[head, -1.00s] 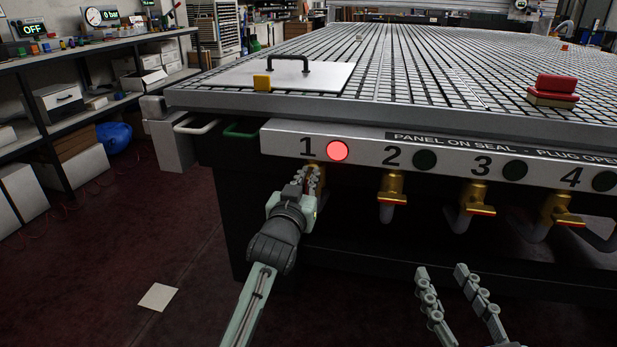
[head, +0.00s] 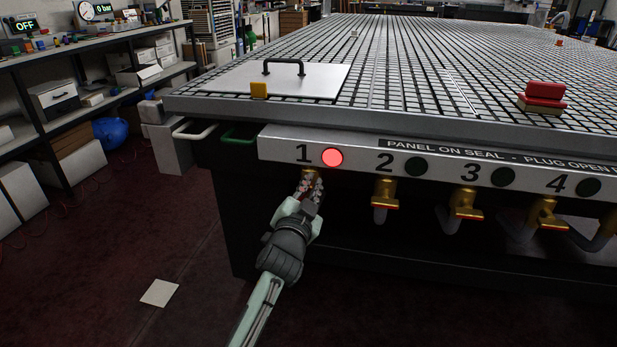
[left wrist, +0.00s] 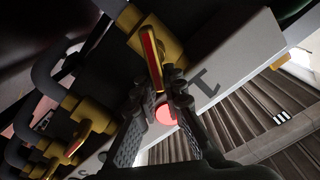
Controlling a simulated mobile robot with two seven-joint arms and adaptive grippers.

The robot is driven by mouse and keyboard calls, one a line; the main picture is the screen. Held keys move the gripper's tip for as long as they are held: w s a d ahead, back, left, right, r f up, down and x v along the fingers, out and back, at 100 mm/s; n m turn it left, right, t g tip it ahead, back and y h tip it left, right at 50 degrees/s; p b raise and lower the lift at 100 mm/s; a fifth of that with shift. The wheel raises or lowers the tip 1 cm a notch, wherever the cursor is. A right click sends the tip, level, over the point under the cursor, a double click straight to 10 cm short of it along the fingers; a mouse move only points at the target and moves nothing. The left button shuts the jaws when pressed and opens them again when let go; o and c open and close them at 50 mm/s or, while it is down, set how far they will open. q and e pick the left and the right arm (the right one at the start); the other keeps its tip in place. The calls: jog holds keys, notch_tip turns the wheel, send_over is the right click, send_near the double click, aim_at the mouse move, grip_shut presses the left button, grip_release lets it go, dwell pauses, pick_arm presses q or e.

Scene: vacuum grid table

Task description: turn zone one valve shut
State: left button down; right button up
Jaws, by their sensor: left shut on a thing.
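The zone one valve is a brass fitting under the "1" label, mostly hidden behind my left gripper (head: 308,190) in the head view, with a bit of brass (head: 309,174) showing above the fingers. In the left wrist view its brass body (left wrist: 168,45) and red-striped lever (left wrist: 151,58) are clear. The lever's end reaches between the fingers of my left gripper (left wrist: 163,92), which is shut on it. The zone one lamp (head: 332,157) beside the label glows red. My right gripper is not in view.
Brass valves for zone two (head: 385,194), three (head: 465,203) and four (head: 543,213) hang to the right, their lamps dark. The grid table (head: 400,90) overhangs them. A white and a green handle (head: 240,134) stick out at left. Floor to the left is mostly clear.

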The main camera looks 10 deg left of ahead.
pick_arm(q)
jog(key=m, duration=0.3)
jog(key=shift+d+f+p, duration=0.25)
jog(key=shift+d+p, duration=0.05)
jog(key=shift+p, duration=0.1)
jog(key=m, duration=0.2)
jog(key=shift+d+f+m, duration=0.15)
jog(key=shift+f+m, duration=0.15)
jog(key=m, duration=0.2)
jog(key=f+m, duration=0.1)
jog(key=m, duration=0.2)
jog(key=shift+d+f+p, duration=0.1)
jog(key=shift+d+p, duration=0.05)
jog(key=shift+p, duration=0.25)
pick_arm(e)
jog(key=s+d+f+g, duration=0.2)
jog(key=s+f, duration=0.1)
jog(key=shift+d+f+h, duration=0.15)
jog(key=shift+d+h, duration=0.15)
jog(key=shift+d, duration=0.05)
pick_arm(q)
jog(key=shift+m, duration=0.4)
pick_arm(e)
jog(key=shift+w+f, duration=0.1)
